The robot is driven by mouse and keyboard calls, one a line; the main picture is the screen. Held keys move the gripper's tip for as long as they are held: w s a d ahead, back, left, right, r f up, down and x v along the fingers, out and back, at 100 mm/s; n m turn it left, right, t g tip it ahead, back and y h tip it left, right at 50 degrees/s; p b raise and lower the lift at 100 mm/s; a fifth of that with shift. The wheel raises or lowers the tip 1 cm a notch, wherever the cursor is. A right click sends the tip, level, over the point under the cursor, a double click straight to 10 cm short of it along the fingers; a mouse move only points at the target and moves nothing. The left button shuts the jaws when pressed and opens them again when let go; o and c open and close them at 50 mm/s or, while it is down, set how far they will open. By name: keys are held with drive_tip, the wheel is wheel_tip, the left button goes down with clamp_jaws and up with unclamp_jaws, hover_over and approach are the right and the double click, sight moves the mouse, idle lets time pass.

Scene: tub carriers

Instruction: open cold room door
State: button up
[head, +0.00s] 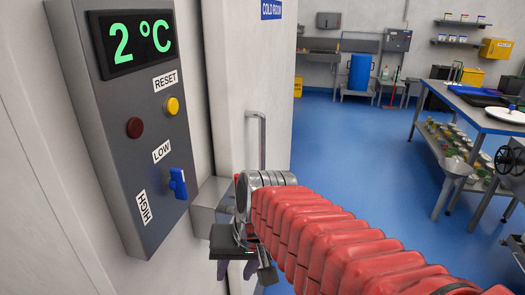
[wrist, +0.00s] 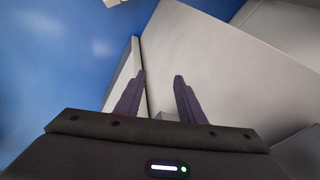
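My gripper (head: 236,270) is below the handle, beside a grey block (head: 207,203) on the wall side. In the wrist view, my gripper (wrist: 160,77) has its two dark fingers apart with nothing held between them. Pale panels (wrist: 215,60) lie beyond the fingers; I cannot tell whether they touch. The handle is not clearly visible there.
A grey control panel (head: 118,160) reads 2 °C, with a red button, a yellow button and a blue knob (head: 178,184) between LOW and HIGH. Open blue floor (head: 350,150) lies to the right. A metal workbench (head: 480,112) and a blue barrel (head: 359,72) stand farther back.

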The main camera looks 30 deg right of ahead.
drive_tip(key=w+d+f+m+y, duration=0.3)
drive_tip(key=w+d+f+m, duration=0.15)
drive_tip(key=d+m, duration=0.4)
drive_tip(key=m+t+y, duration=0.5)
drive_tip(key=m+t, duration=0.7)
drive_tip(key=m, duration=0.5)
approach(262, 150)
drive_tip(key=s+d, duration=0.2)
drive_tip(key=shift+s+d+f+n, duration=0.15)
drive_tip(key=shift+d+f+n, duration=0.1)
drive_tip(key=shift+d+f, duration=0.05)
drive_tip(key=shift+a, duration=0.1)
drive_tip(key=x, duration=1.3)
drive_tip(key=shift+w+a+f, duration=0.1)
drive_tip(key=shift+w+a, duration=0.05)
drive_tip(key=shift+w, duration=0.2)
drive_tip(key=shift+c, duration=0.2)
